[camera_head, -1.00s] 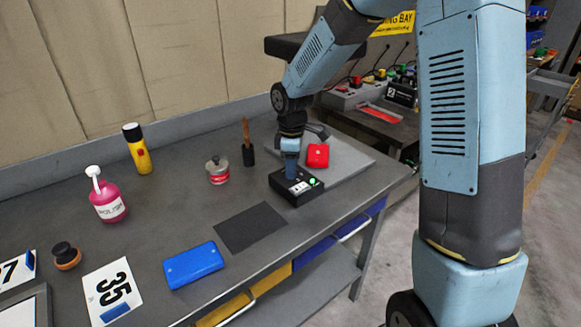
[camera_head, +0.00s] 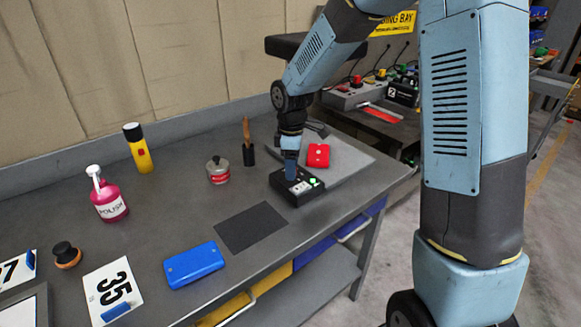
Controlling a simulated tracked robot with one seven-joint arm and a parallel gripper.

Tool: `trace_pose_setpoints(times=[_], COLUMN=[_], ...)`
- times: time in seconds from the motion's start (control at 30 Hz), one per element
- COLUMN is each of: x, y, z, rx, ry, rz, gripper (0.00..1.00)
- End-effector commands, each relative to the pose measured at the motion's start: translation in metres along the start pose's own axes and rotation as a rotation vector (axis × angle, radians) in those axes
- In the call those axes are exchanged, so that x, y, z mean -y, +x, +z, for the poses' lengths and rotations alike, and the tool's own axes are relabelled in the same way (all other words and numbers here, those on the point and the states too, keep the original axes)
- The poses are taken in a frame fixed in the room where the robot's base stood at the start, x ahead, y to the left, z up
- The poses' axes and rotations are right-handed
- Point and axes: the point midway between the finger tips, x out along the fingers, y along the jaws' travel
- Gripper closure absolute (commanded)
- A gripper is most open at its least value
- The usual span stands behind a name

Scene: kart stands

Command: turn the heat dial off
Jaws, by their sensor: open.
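A black control box (camera_head: 298,190) sits on the grey workbench, with a white label and a lit green spot on its top face. My gripper (camera_head: 291,176) points straight down at the back left part of the box's top. The heat dial is not clearly visible; my gripper covers that part of the box. The fingertips are too small and hidden to show whether they touch anything.
A red object (camera_head: 318,155) lies on a grey board (camera_head: 345,160) just behind the box. A tin (camera_head: 218,170) and a brush in a dark holder (camera_head: 248,150) stand to the left. A dark mat (camera_head: 250,228) and blue case (camera_head: 194,265) lie in front.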

Motion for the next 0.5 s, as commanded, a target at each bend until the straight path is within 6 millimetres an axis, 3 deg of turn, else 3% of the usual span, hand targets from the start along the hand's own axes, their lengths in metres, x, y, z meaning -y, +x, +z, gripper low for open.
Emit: trace_pose_setpoints(times=[0.5], x=[0.000], y=[-0.093], z=[0.000], rx=[-0.002], ry=[0.000], rz=[0.004], gripper=[0.41])
